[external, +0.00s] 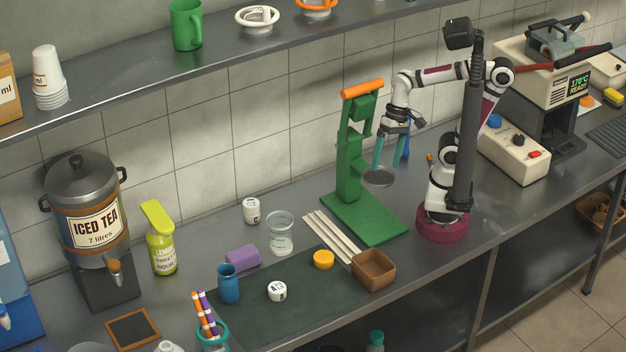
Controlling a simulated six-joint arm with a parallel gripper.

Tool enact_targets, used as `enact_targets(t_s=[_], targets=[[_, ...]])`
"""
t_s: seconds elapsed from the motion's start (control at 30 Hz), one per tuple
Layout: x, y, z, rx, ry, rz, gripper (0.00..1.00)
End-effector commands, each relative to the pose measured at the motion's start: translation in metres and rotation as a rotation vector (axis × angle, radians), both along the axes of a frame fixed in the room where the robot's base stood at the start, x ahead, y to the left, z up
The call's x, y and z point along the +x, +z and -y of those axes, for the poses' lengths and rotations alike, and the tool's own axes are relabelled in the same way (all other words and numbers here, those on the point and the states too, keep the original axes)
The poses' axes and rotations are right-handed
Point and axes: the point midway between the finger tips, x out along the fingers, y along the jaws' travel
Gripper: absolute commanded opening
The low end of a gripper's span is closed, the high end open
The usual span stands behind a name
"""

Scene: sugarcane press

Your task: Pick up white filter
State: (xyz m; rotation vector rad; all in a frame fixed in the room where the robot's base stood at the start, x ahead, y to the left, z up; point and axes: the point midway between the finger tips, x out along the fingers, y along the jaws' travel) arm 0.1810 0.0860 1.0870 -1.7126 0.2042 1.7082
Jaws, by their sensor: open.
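A white round filter-like piece (257,19) with an openwork rim sits on the upper wall shelf, right of the green mug. A similar orange piece (316,7) sits to its right, cut off by the top edge of the picture. My gripper (390,162) points down with its teal fingers apart and nothing seen between them. It is right of the green press (352,160), above the counter. It is well below and to the right of the white piece and apart from it.
The shelf (215,47) also holds a green mug (187,24) and stacked white cups (48,78). Below are a clear cup (281,234), pale cane sticks (328,237), a brown box (373,270) and a tea dispenser (90,210). A hot press machine (540,85) stands at right.

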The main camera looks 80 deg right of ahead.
Motion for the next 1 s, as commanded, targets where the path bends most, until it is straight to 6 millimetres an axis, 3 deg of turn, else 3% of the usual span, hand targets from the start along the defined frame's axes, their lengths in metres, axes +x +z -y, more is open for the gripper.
enact_targets(t_s=[0.1,0.2,0.33,0.47,0.73,0.87,1.0], targets=[[-0.037,-0.029,0.036,-0.151,0.104,-0.071,1.0],[-0.052,-0.038,0.05,-0.207,0.148,-0.101,1.0],[-0.054,-0.04,0.052,-0.216,0.156,-0.107,1.0],[-0.053,-0.039,0.052,-0.215,0.155,-0.105,0.81],[-0.052,-0.039,0.053,-0.215,0.139,-0.11,0.81],[-0.05,-0.038,0.076,-0.228,-0.183,-0.245,0.81],[-0.055,-0.041,0.118,-0.226,-0.808,-0.514,0.81]])
